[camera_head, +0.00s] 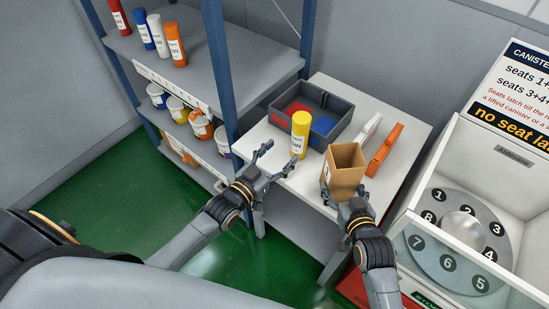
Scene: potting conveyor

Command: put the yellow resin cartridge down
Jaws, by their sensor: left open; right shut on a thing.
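The yellow resin cartridge (301,136) stands upright on the white table (407,119), in front of the dark divided tray. My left gripper (280,154) is open and empty just to the near left of the cartridge. One of its fingertips is close to the cartridge's base; I cannot tell whether they touch. My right gripper (344,199) is shut on an open-topped brown cardboard box (346,168) at the table's near edge.
The dark tray (284,101) has red and blue compartments. A white item (370,131) and an orange item (385,150) lie right of it. A shelf rack (262,66) holding cartridges and tubs stands left. A numbered round plate (424,240) sits in the white machine at right.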

